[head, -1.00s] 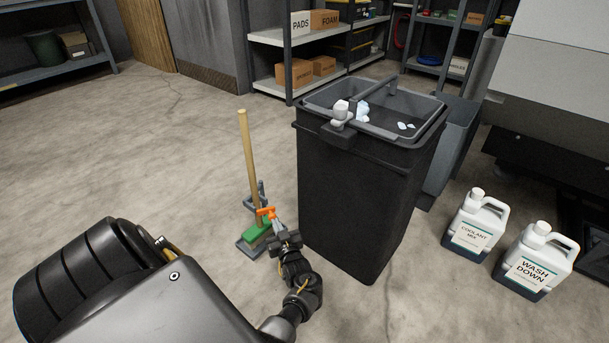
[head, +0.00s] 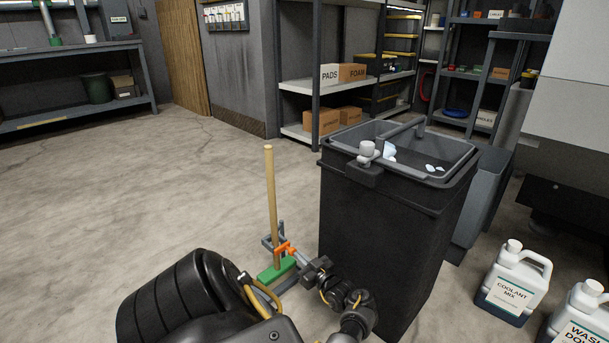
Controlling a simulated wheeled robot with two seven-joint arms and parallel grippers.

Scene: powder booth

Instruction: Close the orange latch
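The orange latch (head: 286,248) is a small orange piece on a grey bracket (head: 267,241). The bracket stands around or against an upright wooden handle (head: 271,195). Below it is a green block (head: 277,268) on a low grey base on the floor.
White jugs (head: 514,284) stand on the floor at the lower right. Shelving (head: 345,84) and a workbench (head: 75,92) stand at the back. The floor left of the handle is clear.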

